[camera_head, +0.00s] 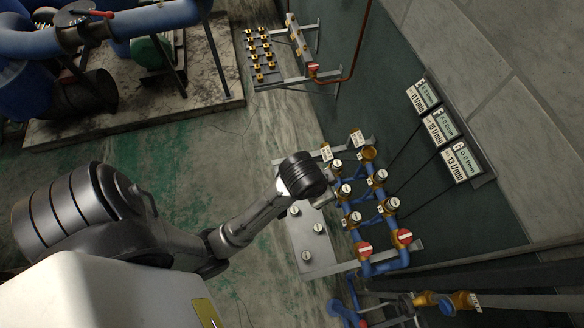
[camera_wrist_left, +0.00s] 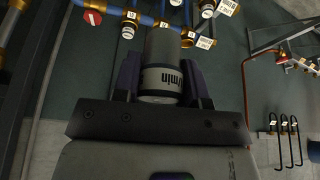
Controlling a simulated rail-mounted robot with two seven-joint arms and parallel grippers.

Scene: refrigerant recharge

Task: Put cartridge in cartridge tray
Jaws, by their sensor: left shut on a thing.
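My left gripper (camera_wrist_left: 160,75) is shut on a grey cylindrical cartridge (camera_wrist_left: 160,49) with a pale band lettered "l/min", upside down in the left wrist view. In the head view my left wrist (camera_head: 303,176) is over the area between the grey plate and the pipe manifold; it hides the fingers and most of the cartridge. The grey plate (camera_head: 325,262), apparently the cartridge tray, carries white-capped cartridges (camera_head: 318,228). Its upper part is hidden by my arm. My right gripper is not in view.
The manifold of blue pipes (camera_head: 383,262) with brass fittings, white caps and red caps (camera_head: 403,236) stands right of the plate. Flow-rate signs (camera_head: 460,161) hang on the wall. A rack of yellow-black fittings (camera_head: 259,58) is at the top. Open floor (camera_head: 190,170) lies left.

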